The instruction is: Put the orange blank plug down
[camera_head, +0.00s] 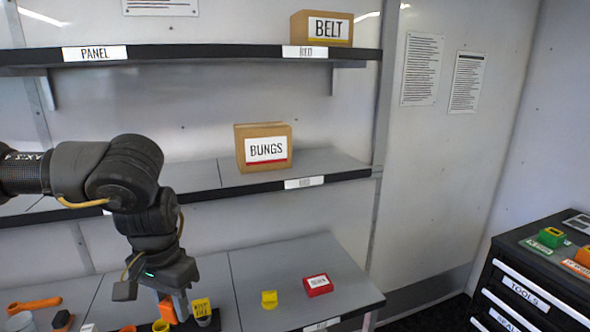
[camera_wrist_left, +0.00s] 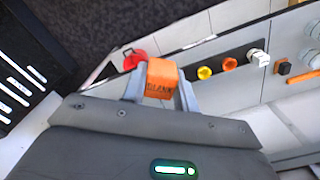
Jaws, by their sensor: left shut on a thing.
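The orange blank plug (camera_wrist_left: 162,82), lettered BLANK, sits between the two grey fingers of my left gripper (camera_wrist_left: 161,90) in the left wrist view. The gripper is shut on it. In the head view my left gripper (camera_head: 174,303) points down over the front part of the lowest shelf, and the orange plug (camera_head: 167,311) shows partly beside its finger. I cannot tell whether the plug touches the shelf. My right gripper is not in view.
The lowest shelf (camera_head: 250,265) bears a yellow-topped piece (camera_head: 201,308) close beside the gripper, a yellow block (camera_head: 269,299) and a red block (camera_head: 318,285). An orange-handled tool (camera_head: 34,304) lies at left. A BUNGS box (camera_head: 264,147) stands above. Shelf behind the blocks is clear.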

